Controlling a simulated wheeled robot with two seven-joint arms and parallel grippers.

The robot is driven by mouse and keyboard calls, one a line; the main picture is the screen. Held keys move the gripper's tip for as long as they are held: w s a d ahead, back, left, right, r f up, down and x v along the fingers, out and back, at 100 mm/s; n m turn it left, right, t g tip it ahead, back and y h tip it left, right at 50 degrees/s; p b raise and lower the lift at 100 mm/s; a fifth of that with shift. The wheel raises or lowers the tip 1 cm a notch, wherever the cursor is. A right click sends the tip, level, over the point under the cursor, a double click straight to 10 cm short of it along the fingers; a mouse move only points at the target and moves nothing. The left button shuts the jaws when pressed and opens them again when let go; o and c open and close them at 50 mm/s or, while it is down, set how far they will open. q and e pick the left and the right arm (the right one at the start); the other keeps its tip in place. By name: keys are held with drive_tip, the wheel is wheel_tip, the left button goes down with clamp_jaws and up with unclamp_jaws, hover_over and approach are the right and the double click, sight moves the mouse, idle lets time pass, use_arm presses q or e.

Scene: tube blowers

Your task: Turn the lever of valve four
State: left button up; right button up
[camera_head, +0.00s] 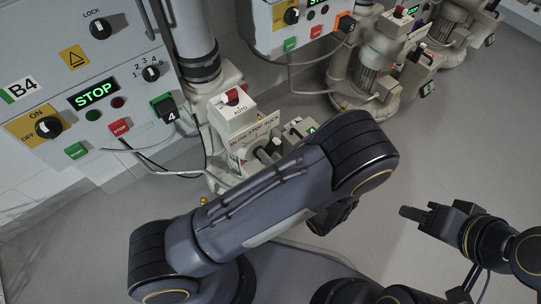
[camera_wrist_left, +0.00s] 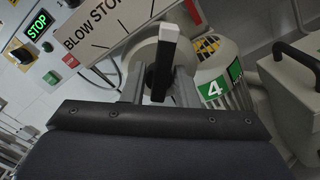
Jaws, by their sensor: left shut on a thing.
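In the head view, my left arm covers most of the valve and hides the gripper's fingertips. The BLOW STOP SUCK plate (camera_head: 253,130) shows just above the arm. My right gripper (camera_head: 424,214) hangs over bare floor, apart from everything; its opening is unclear.
The B4 control panel (camera_head: 83,88) on the left shows a green STOP display (camera_head: 93,95). A white box with a red-marked knob (camera_head: 232,105) stands above the valve plate. Other blower units (camera_head: 378,62) stand at the back right. The floor (camera_head: 440,140) at right is clear.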

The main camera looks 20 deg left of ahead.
use_arm(q)
drive_tip(key=shift+s+a+f+n+b, duration=0.1)
drive_tip(key=shift+s+a+n+b, duration=0.35)
drive_tip(key=shift+n, duration=2.25)
drive_tip(key=shift+s+d+f+n+b, duration=0.1)
drive_tip(key=shift+n+b, duration=0.6)
drive_tip(key=shift+n, duration=2)
drive_tip(key=shift+s+a+f+n+b, duration=0.1)
drive_tip(key=shift+s+a+n+b, duration=0.35)
drive_tip(key=shift+n, duration=2.25)
drive_tip(key=shift+w+d, duration=0.2)
drive_tip(key=shift+d, duration=0.05)
drive_tip(key=o, duration=0.7)
drive_tip(key=shift+r, duration=0.1)
drive_tip(key=v, duration=0.7)
drive_tip(key=shift+s+d, duration=0.25)
drive_tip(key=shift+d, duration=0.1)
